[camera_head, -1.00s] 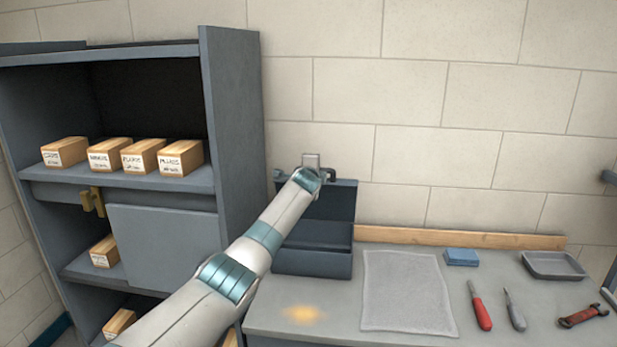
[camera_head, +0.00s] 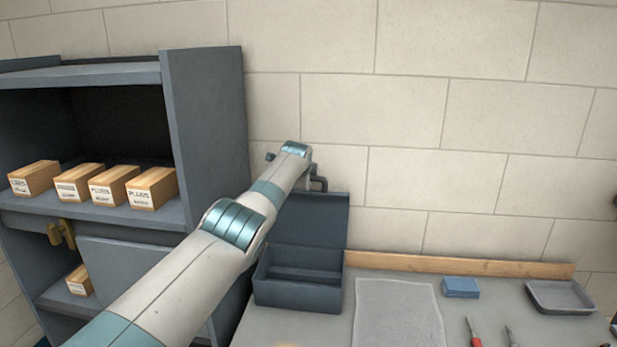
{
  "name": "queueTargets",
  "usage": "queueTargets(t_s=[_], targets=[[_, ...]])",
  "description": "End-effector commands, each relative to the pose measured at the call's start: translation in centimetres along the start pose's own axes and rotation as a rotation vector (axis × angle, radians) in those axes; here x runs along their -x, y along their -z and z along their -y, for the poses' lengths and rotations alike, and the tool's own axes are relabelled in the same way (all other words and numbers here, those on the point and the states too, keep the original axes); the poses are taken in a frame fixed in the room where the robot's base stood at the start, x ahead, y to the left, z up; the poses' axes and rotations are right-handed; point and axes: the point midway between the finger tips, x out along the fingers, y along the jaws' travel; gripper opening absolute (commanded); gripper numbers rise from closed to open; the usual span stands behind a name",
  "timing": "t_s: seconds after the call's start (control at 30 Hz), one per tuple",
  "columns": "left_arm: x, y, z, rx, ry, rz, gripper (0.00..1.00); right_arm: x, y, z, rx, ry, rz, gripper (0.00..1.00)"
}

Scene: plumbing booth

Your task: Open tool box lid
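The dark grey tool box (camera_head: 298,294) stands at the left end of the workbench, beside the shelf unit. Its lid (camera_head: 326,226) is raised and stands about upright at the back, so part of the hollow inside shows. My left arm reaches in from the lower left and covers the box's left side and part of the lid. My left gripper (camera_head: 318,184) is at the top edge of the lid, mostly hidden behind my wrist. I cannot tell whether it touches the lid or how its fingers stand. My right gripper is out of view.
The shelf unit (camera_head: 205,130) with several labelled boxes stands close on the left. On the workbench lie a grey mat (camera_head: 398,312), a blue block (camera_head: 460,287), a grey tray (camera_head: 560,297) and a red-handled tool (camera_head: 473,335). A wooden strip (camera_head: 455,265) runs along the wall.

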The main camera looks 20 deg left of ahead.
Motion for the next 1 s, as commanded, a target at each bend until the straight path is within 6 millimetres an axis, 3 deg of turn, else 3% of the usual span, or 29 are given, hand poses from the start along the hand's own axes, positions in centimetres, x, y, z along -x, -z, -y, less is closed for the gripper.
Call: queueTargets(t_s=[0.2, 0.23, 0.3, 1.0], targets=[[-0.1, 0.0, -0.2, 0.002, -0.003, 0.0, 0.0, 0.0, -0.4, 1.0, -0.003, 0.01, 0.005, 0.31], [-0.1, 0.0, -0.2, 0.002, -0.003, 0.0, 0.22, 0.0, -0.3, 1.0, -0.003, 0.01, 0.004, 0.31], [-0.1, 0.0, -0.2, 0.002, -0.003, 0.0, 0.34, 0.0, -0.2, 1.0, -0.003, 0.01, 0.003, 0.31], [0.7, -0.1, 0.0, 0.001, 0.0, 0.0, 0.34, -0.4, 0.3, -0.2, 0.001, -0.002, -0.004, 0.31]])
